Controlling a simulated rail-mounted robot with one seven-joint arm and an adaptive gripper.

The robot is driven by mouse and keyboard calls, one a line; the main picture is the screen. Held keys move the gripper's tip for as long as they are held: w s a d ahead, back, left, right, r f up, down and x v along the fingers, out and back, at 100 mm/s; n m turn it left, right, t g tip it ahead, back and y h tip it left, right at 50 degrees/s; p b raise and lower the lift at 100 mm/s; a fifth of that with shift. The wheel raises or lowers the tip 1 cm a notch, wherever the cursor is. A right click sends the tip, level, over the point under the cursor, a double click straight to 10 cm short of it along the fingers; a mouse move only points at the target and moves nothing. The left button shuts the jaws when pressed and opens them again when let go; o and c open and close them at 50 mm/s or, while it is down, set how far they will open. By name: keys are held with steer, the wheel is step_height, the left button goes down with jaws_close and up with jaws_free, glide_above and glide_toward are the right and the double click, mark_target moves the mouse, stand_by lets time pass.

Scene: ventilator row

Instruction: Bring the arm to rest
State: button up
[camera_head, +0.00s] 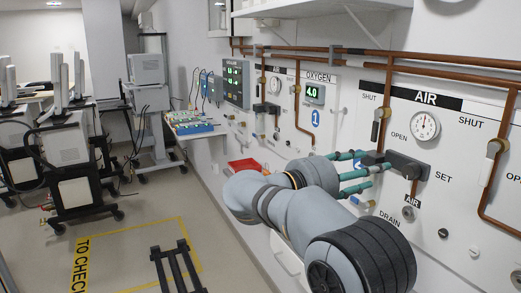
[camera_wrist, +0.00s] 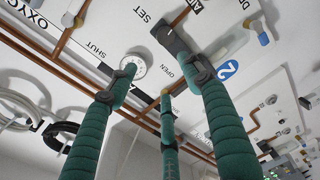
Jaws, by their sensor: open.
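My arm reaches out from the lower right of the head view toward the wall panel. My gripper (camera_head: 366,171) has teal ribbed fingers, spread apart with nothing between them. Its fingertips are close to the black regulator block (camera_head: 408,168) below the round AIR gauge (camera_head: 425,125); I cannot tell whether they touch. In the wrist view the teal fingers of my gripper (camera_wrist: 155,85) stand apart, pointing at the panel. The gauge (camera_wrist: 133,66) shows behind the left fingertip, and the black block (camera_wrist: 172,40) shows beyond the right one.
Copper pipes (camera_head: 430,58) and valves run along the wall. A red tray (camera_head: 245,165) lies beyond my arm. A small table with blue and white boxes (camera_head: 190,122) stands by the wall. Ventilator carts (camera_head: 65,145) stand at left. The floor around the yellow marking (camera_head: 135,232) is mostly open.

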steer(key=w+d+f+b, duration=0.1)
steer(key=w+d+f, duration=0.1)
steer(key=d, duration=0.4)
steer(key=shift+d+f+g+b, duration=0.15)
steer(key=shift+f+g+b, duration=0.2)
steer(key=shift+f, duration=0.3)
